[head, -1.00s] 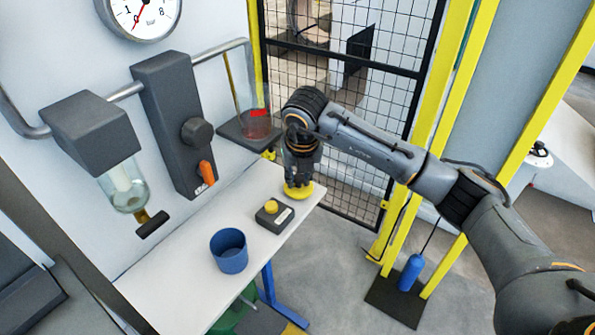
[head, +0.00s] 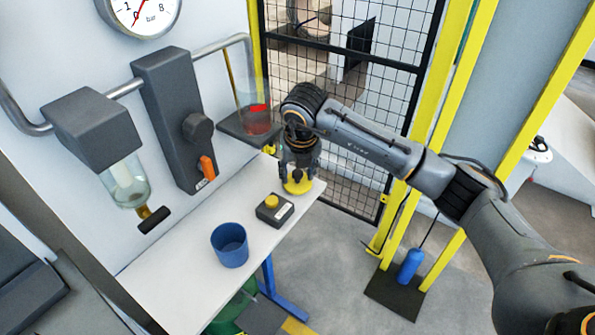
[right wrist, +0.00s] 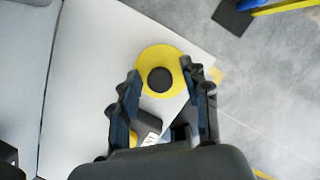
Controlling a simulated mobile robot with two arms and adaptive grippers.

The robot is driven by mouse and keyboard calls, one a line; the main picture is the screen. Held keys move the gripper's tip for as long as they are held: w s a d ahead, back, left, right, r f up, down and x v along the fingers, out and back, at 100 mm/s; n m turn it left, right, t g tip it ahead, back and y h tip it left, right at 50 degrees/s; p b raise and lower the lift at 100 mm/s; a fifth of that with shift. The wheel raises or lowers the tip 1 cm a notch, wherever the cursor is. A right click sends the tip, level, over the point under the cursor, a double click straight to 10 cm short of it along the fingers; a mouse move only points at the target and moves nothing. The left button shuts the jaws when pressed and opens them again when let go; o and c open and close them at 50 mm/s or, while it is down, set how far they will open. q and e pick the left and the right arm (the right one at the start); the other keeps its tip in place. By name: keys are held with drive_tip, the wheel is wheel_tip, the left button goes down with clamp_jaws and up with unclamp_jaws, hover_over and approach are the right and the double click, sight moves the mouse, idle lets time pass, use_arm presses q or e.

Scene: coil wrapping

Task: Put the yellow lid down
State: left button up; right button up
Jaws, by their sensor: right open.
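The yellow lid (head: 297,187) lies flat on the far right end of the white table (head: 180,290). In the right wrist view the lid (right wrist: 148,58) is a yellow disc with a dark round knob in its middle. My right gripper (head: 298,174) is just above the lid and points down. In the right wrist view its two fingers (right wrist: 158,82) are spread apart, one to each side of the lid's near part, and they do not close on the knob. My left gripper is in neither view.
A blue cup (head: 230,246) stands on the table's near part. A dark box with a yellow button (head: 273,208) sits between cup and lid. A wall dispenser with a clear jar (head: 124,180) and a dark panel with an orange lever (head: 207,167) hang over the table's back edge.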

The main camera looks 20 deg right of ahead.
sight(300, 191)
drive_tip(key=b+v, duration=0.3)
drive_tip(key=v, duration=0.9)
